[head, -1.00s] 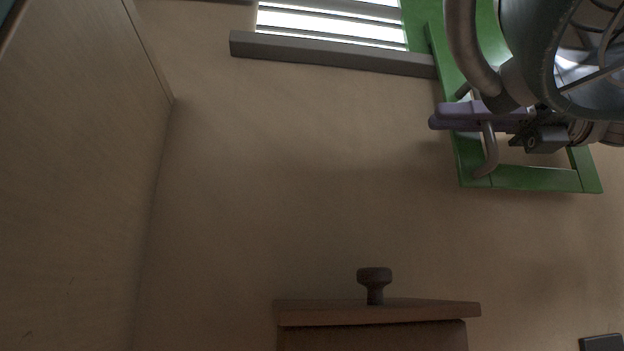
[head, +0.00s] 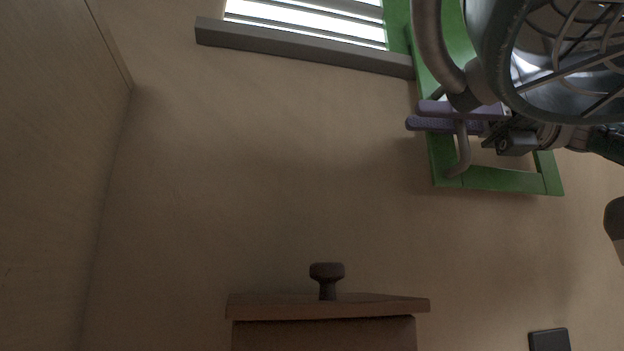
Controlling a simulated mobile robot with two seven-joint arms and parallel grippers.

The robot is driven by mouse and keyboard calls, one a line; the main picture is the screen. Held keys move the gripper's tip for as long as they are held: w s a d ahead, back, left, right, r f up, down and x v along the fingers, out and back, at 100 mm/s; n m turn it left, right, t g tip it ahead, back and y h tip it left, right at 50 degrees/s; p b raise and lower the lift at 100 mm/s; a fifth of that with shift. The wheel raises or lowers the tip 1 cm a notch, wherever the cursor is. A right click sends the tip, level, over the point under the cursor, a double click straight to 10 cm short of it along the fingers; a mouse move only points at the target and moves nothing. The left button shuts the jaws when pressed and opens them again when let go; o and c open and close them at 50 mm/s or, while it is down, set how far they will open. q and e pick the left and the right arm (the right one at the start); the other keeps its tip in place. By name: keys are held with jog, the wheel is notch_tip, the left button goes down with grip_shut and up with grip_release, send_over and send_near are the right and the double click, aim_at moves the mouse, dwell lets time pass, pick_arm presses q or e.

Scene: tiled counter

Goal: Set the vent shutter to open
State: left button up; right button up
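The vent shutter is a green frame (head: 495,179) at the upper right on the tan wall. It stands beside bright, slatted vent openings (head: 305,22), which show uncovered. A curved grey-brown handle (head: 463,150) is on the shutter frame. My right gripper (head: 432,118) has purple fingers, close together, with the handle passing between them; it looks shut on the handle. The handle's upper part and much of the frame are hidden behind my gripper and a large grey caged part. My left gripper is not in view.
A grey rail (head: 300,47) runs below the vent slats. A wooden box-like top (head: 370,304) with a dark knob (head: 327,278) stands at the bottom. A pale wooden panel (head: 45,170) fills the left side. A small dark block (head: 549,340) is at the bottom right.

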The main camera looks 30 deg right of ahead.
jog(key=p+v, duration=0.1)
jog(key=v, duration=0.8)
jog(key=shift+s+d+p, duration=0.2)
jog(key=shift+d+p, duration=0.1)
jog(key=shift+s, duration=0.1)
